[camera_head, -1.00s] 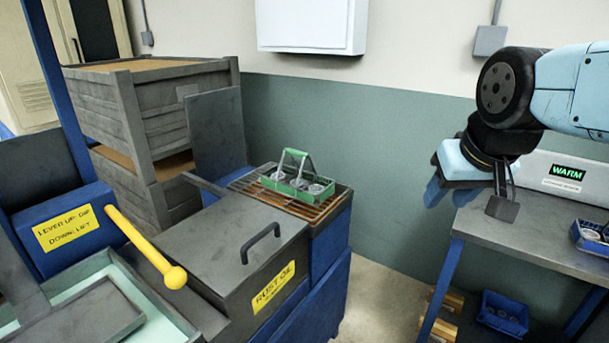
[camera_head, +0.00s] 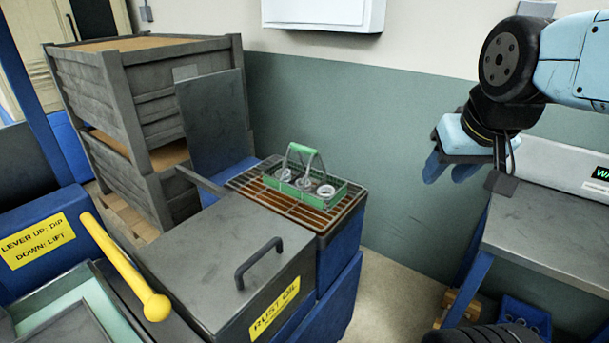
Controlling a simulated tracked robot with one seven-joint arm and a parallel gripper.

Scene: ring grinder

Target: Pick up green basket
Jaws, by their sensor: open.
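The green basket (camera_head: 330,194) stands upright on a brown slatted rack at the back of the rust oil tank. It has a raised green handle and holds several light metal rings. My gripper (camera_head: 441,168) hangs at the right, with light blue and dark blue parts, apart from the basket and empty. It is seen from the side, in front of the green and white wall. Its fingers are open.
The rust oil tank (camera_head: 215,262) has a grey lid with a dark handle. A yellow lever (camera_head: 122,266) sticks up at the left. Grey crates (camera_head: 160,118) stand behind. A grey table (camera_head: 550,245) stands at the right, with floor between it and the tank.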

